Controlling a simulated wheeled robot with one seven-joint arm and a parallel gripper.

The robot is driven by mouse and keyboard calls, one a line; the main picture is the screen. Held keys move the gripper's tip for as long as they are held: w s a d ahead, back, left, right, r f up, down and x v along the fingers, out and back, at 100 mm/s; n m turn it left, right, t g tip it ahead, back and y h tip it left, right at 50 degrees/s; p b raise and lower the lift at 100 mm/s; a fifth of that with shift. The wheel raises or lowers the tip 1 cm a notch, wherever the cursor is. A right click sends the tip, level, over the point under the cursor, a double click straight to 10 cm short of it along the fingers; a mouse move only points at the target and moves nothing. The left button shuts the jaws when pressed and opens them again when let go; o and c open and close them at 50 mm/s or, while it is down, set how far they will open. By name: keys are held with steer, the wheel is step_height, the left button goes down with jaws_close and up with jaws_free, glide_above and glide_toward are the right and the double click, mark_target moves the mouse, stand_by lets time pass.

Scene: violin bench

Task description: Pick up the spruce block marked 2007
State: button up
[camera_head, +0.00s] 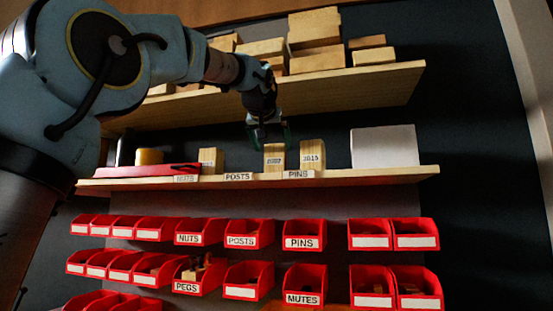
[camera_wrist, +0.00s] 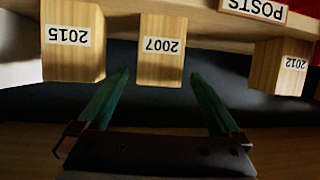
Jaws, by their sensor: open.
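The spruce block marked 2007 (camera_head: 274,159) stands on the lower shelf, between a block marked 2015 (camera_head: 312,155) and another block (camera_head: 211,160) to its left. In the wrist view, which is upside down, the 2007 block (camera_wrist: 162,51) is at top centre, with the 2015 block (camera_wrist: 72,42) at left and a block marked 2012 (camera_wrist: 279,66) at right. My gripper (camera_head: 270,132) is just above the 2007 block in the head view. In the wrist view my gripper (camera_wrist: 160,80) is open and empty, its green fingers spread wider than the 2007 block.
The lower shelf (camera_head: 400,175) also holds a white box (camera_head: 384,146) at right and a red object (camera_head: 145,171) at left. The upper shelf (camera_head: 390,82) bears several wood blocks (camera_head: 315,38) above. Red bins (camera_head: 305,235) hang below.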

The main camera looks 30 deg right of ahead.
mark_target(276, 157)
steer(key=p+x, duration=0.1)
steer(key=x, duration=0.1)
steer(key=p+x, duration=0.1)
steer(key=x, duration=0.1)
steer(key=p+x, duration=0.1)
steer(key=x, duration=0.1)
steer(key=shift+f, duration=0.4)
steer(key=c, duration=1.3)
steer(key=shift+c, duration=0.6)
steer(key=shift+r, duration=0.15)
